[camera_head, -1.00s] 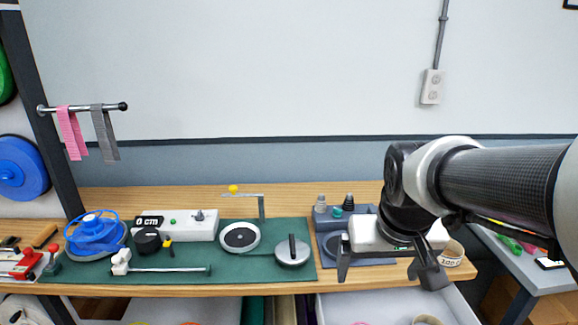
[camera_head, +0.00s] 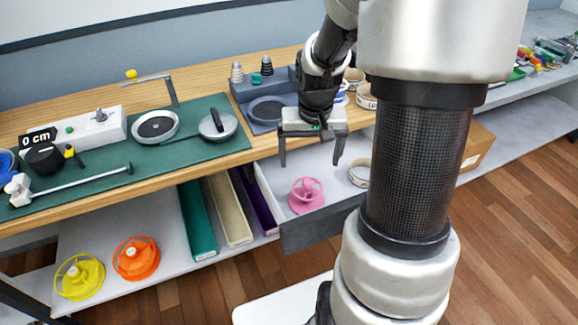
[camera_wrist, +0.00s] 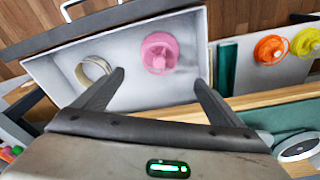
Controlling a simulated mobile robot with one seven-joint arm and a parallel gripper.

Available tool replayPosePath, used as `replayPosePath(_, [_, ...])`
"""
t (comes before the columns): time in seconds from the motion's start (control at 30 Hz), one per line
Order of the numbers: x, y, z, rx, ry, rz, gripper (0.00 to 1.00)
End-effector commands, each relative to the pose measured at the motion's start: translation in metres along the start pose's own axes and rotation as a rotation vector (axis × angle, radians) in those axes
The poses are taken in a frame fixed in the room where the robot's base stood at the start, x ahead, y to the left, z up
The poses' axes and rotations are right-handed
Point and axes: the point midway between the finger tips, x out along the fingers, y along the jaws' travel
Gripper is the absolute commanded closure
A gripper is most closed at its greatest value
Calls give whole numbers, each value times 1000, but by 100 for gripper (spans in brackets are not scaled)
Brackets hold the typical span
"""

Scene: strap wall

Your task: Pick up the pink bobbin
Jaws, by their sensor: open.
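The pink bobbin (camera_head: 306,194) stands in an open grey drawer (camera_head: 322,233) below the bench top. It also shows in the wrist view (camera_wrist: 159,52), toward the far side of the drawer (camera_wrist: 50,77). My gripper (camera_head: 311,164) is open and empty, pointing down above the drawer. In the wrist view its two fingers (camera_wrist: 160,85) are spread wide, with the bobbin beyond the tips and between their lines. The gripper is apart from the bobbin, and nothing hides the bobbin in either view.
A cream tape roll (camera_head: 360,172) lies in the drawer beside the bobbin. The bench edge (camera_head: 215,165) runs close to my gripper. A grey fixture (camera_head: 262,100) stands on the bench.

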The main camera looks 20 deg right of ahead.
Motion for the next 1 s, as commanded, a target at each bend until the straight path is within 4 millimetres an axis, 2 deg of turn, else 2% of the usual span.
replayPosePath(0.1, [29,0,2,0,-5,-1,9])
replayPosePath(0.4, [90,0,2,-2,-3,-1,9])
replayPosePath(0.5, [101,0,1,-2,-2,0,9])
replayPosePath(0.77, [115,0,1,-1,-2,0,9])
replayPosePath(1.0, [152,2,2,-1,-3,-1,9])
